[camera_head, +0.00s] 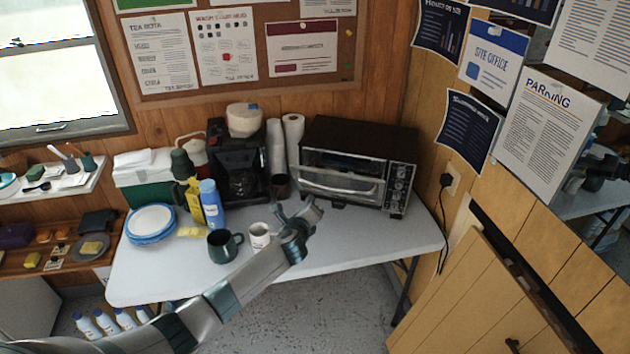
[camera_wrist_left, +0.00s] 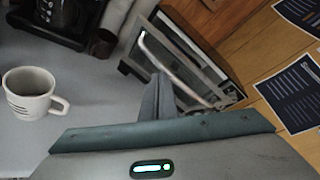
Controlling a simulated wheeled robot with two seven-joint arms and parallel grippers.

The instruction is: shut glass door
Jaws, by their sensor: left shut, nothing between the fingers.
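The toaster oven (camera_head: 398,145) stands at the back right of the white table. Its glass door (camera_head: 338,186) faces the front, with a silver handle bar across it. The door looks slightly tilted out at the top; I cannot tell exactly how far. The door also shows in the left wrist view with its curved handle (camera_wrist_left: 162,60). My left gripper (camera_head: 310,207) is shut and empty, in front of and below the left part of the door. In the left wrist view its fingers (camera_wrist_left: 157,98) point toward the oven; contact with the door cannot be made out.
A white mug (camera_head: 259,236) and a dark green mug (camera_head: 222,246) stand close by my left forearm. A coffee maker (camera_head: 238,170), paper rolls (camera_head: 293,135) and a dark cup (camera_head: 280,186) are left of the oven. The table (camera_head: 400,236) is clear right of my gripper.

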